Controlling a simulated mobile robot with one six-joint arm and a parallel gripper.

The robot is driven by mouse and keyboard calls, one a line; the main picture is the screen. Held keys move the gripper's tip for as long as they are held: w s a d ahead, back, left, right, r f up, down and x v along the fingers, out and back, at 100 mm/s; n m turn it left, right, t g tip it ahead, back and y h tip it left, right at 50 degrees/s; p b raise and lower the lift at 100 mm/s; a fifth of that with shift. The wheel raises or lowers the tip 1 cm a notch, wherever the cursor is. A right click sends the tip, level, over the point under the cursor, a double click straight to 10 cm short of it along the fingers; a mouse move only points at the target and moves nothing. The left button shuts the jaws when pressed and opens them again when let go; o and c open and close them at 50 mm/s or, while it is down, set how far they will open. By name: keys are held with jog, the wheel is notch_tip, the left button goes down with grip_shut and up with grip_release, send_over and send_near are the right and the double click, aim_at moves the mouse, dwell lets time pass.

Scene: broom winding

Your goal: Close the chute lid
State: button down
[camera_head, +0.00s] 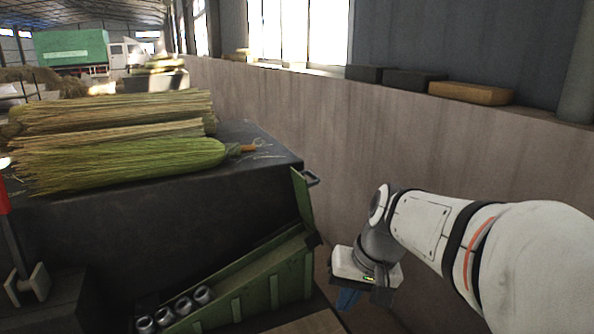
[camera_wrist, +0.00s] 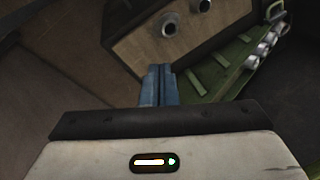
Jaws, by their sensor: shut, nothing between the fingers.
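The green chute (camera_head: 265,285) slopes beside the dark bench, with several grey cylinders (camera_head: 175,309) in its lower left end. Its lid (camera_head: 303,204) stands raised at the upper right end, seen nearly edge-on, with a grey handle (camera_head: 312,178) near its top. My gripper (camera_head: 347,299) is to the right of the chute and lower than the lid handle, apart from both. Its blue fingers (camera_wrist: 157,86) are together and empty. The wrist view also shows the ribbed green chute side (camera_wrist: 215,75) and cylinders (camera_wrist: 266,44). I cannot make out the lid there.
Broom heads (camera_head: 130,160) lie on the dark bench (camera_head: 110,233). A wall (camera_head: 330,130) runs behind, with blocks (camera_head: 470,93) on its ledge. A brown panel with two grey round fittings (camera_wrist: 169,27) is ahead of the fingers in the wrist view. Room is narrow between chute and wall.

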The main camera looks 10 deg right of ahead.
jog(key=w+d+r+t+y, duration=0.25)
jog(key=w+d+r, duration=0.25)
jog(key=w, duration=0.4)
jog(key=w+d+r+t+y+p, duration=0.1)
jog(key=w+d+r+y, duration=0.4)
jog(key=w, duration=0.3)
jog(key=w+d+r+t+y, duration=0.2)
jog(key=w+d+r+y, duration=0.15)
jog(key=w+r, duration=0.4)
jog(key=w+a+f+h+p, duration=0.1)
jog(key=w+a+f, duration=0.4)
jog(key=a, duration=0.6)
jog(key=shift+f+m+p, duration=0.35)
jog(key=shift+m+p, duration=0.05)
jog(key=shift+p, duration=0.35)
